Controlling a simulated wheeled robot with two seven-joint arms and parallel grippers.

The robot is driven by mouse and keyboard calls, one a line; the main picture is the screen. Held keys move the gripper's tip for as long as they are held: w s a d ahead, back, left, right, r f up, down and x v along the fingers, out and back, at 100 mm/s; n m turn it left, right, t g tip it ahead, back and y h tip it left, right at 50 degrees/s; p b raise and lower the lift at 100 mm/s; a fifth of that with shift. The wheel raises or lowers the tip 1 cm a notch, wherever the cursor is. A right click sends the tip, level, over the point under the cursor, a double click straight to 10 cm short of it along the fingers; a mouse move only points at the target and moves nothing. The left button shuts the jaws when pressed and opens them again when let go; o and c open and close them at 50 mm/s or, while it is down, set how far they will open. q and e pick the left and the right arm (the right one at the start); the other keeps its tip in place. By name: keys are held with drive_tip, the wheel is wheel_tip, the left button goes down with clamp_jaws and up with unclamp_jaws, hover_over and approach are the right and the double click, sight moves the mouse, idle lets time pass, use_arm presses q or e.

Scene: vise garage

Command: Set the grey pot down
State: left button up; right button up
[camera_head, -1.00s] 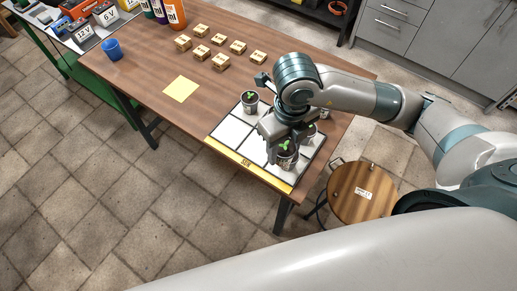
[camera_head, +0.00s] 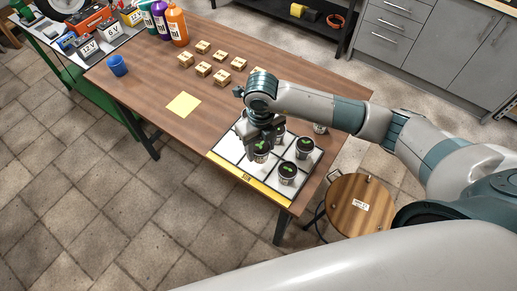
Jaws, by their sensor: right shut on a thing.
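My right gripper (camera_head: 260,139) points down over the white gridded board (camera_head: 229,147), at its left part. It is shut on a small grey pot (camera_head: 261,155) with a green seedling. I cannot tell whether the pot's base touches the board. Similar potted seedlings stand on the board to its right: a front pot (camera_head: 287,174), a middle pot (camera_head: 304,149) and a far pot (camera_head: 320,128). Another pot (camera_head: 279,139) is partly hidden behind the gripper. My left gripper is not in view.
The board has a yellow front strip (camera_head: 247,178) and lies near the wooden table's right corner. Several wooden blocks (camera_head: 203,69), a yellow note (camera_head: 184,104) and a blue cup (camera_head: 117,65) are farther left. A round stool (camera_head: 359,205) stands at the right.

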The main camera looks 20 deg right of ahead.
sight(259, 151)
drive_tip(key=shift+w+a+f, duration=0.15)
drive_tip(key=shift+w+f, duration=0.25)
drive_tip(key=shift+w, duration=0.2)
drive_tip(key=shift+f+p, duration=0.45)
drive_tip(key=shift+p, duration=0.1)
wheel_tip(259, 151, down, 2)
drive_tip(key=shift+p, duration=0.6)
drive_tip(key=shift+f, duration=0.55)
